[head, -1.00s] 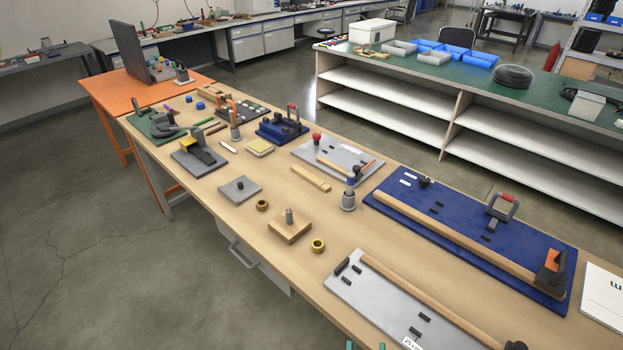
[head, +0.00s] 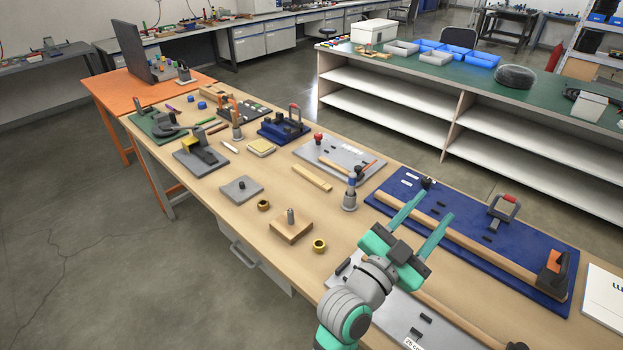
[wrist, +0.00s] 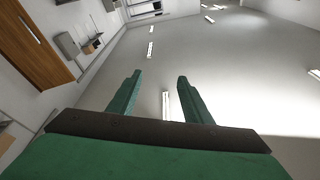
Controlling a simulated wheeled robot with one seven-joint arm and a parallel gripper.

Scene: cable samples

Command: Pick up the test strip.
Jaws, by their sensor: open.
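A pale, flat strip (head: 312,178) lies loose near the middle of the wooden table in the head view. It looks like the test strip, but I cannot be sure. My gripper (head: 435,204) is in the head view, to the right of the strip and nearer the camera. It is raised above the table, with its two green fingers spread and nothing between them. In the wrist view the open fingers (wrist: 160,76) point at the room, and no strip shows there. My arm hides part of the grey board.
A blue board (head: 470,232) with a long wooden bar lies behind my gripper. A grey board (head: 395,315) lies under my arm. A post on a round base (head: 349,198), a wooden block (head: 291,229) and brass rings stand close to the strip.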

